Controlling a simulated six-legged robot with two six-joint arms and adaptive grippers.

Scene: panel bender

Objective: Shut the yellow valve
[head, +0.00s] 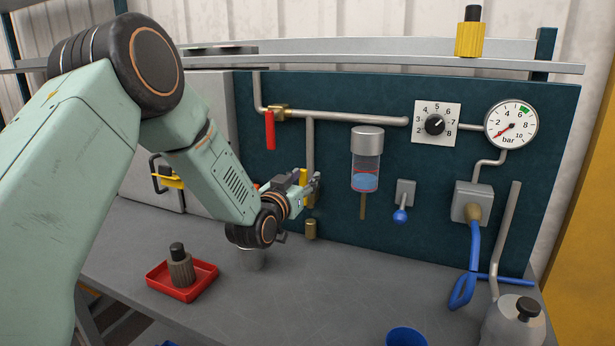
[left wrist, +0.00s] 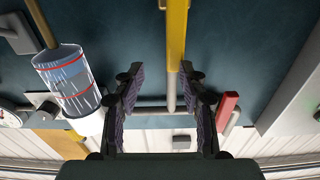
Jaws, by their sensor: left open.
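The yellow valve (head: 307,192) sits low on the vertical pipe, left of the middle of the dark panel, partly hidden by my left gripper (head: 312,182) in the head view. In the left wrist view its yellow handle (left wrist: 176,38) runs in line with the grey pipe. My left gripper (left wrist: 162,72) is open, its two dark fingers apart. The handle appears between and beyond the fingertips, nearer the right finger; I cannot tell whether they touch. A brass outlet (head: 311,229) shows below the valve. My right gripper is in neither view.
A red handle (head: 270,130) hangs close to the upper left. A clear bowl with blue liquid (head: 366,178) is right of the valve. The middle bench is clear.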

